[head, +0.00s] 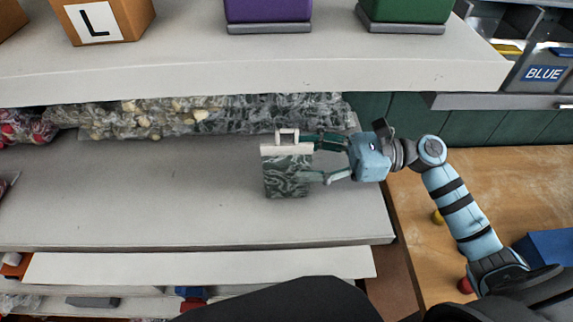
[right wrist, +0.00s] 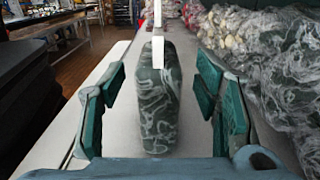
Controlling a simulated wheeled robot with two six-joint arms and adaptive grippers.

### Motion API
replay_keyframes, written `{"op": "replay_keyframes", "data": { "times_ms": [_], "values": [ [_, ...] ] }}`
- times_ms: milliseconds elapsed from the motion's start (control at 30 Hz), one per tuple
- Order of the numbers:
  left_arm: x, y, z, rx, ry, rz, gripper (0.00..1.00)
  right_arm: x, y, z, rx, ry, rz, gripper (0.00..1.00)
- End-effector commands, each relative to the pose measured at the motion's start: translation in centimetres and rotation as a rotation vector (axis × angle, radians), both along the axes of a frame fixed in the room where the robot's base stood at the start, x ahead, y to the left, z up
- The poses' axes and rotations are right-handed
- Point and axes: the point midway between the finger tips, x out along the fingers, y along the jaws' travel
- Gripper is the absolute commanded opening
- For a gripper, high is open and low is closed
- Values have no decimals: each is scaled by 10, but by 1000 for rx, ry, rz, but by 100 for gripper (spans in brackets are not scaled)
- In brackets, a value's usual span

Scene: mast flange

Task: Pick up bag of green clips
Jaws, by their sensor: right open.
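The bag of green clips (head: 287,177) is a dark green and white swirled pouch with a white top strip and handle. It stands upright on the grey shelf. My right gripper (head: 318,160) reaches in from the right at the bag's right side. In the right wrist view the bag (right wrist: 158,105) stands between the two green finger pads of the right gripper (right wrist: 160,112), with a gap on both sides. The right gripper is open and not holding the bag. My left gripper is not in view.
Clear plastic bags (head: 190,117) with pale and dark contents line the back of the shelf (head: 130,190); they also show at the right of the right wrist view (right wrist: 265,60). An upper shelf (head: 250,75) overhangs them.

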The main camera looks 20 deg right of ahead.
Motion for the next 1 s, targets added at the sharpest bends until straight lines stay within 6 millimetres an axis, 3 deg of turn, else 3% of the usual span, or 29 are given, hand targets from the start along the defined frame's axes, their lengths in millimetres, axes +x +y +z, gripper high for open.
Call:
{"op": "replay_keyframes", "data": {
  "times_ms": [100,200,433,767,1000],
  "values": [
    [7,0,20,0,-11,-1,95,6,24,10,7,-2,0,57],
    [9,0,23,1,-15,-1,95,10,38,7,5,-1,0,57],
    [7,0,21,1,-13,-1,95,11,40,2,0,0,0,55],
    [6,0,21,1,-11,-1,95,10,40,2,0,-1,-1,2],
    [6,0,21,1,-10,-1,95,10,39,5,0,-2,-1,2]
  ]
}}
